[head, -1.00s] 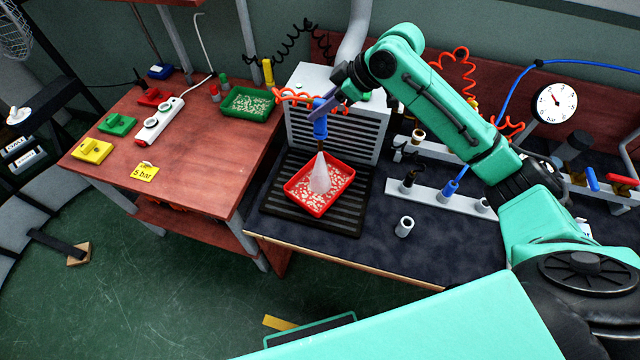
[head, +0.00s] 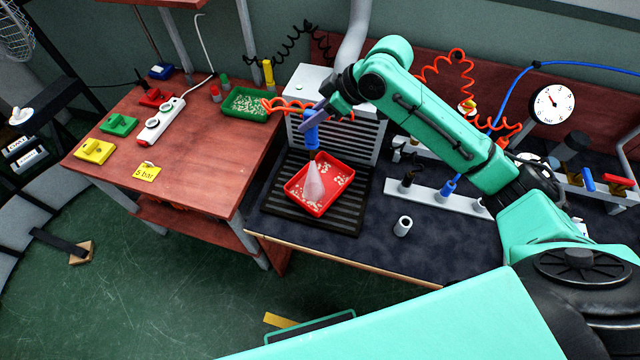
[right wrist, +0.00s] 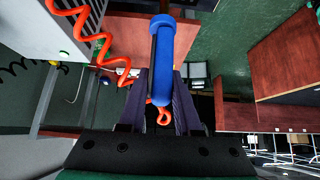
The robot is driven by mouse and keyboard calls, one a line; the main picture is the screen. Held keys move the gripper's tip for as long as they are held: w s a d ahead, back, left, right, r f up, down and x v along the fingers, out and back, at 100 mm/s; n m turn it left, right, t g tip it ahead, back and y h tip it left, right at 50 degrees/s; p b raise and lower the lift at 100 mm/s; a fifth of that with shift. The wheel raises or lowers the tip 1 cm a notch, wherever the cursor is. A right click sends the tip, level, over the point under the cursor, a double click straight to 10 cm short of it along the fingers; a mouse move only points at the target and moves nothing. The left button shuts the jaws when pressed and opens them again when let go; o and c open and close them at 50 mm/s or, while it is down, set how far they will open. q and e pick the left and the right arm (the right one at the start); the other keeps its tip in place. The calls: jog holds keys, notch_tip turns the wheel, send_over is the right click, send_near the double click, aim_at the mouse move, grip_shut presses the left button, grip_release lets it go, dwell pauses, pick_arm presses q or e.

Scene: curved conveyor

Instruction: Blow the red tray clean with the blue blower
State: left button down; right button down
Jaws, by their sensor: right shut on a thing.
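The red tray (head: 331,165) lies on a black slatted mat on the dark bench. White bits remain in it, mostly toward its right side and lower left; much of its back floor is bare red. My right gripper (head: 317,122) is shut on the blue blower (head: 311,136) above the tray's back left part. A pale cone of air runs from the blower down into the tray. In the right wrist view the blower (right wrist: 160,60) sits between the purple fingers, with an orange coiled hose (right wrist: 92,38) on it. My left gripper is out of view.
A green tray (head: 246,114) with white bits stands on the wooden table (head: 200,150) at left. A slatted grey box (head: 365,135) stands behind the mat. A white rack (head: 425,195) and a small white cylinder (head: 403,226) are at right.

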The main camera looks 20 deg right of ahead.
jog(key=s+a, duration=0.1)
jog(key=s+a+p, duration=0.1)
jog(key=shift+a, duration=0.3)
jog(key=shift+w, duration=0.1)
dwell(0.8)
jog(key=shift+w+d+r+p, duration=0.1)
jog(key=shift+w+d+p, duration=0.45)
jog(key=shift+w+d, duration=0.35)
jog(key=w+d, duration=0.6)
jog(key=w, duration=0.2)
jog(key=shift+w, duration=0.25)
dwell(0.3)
dwell(0.8)
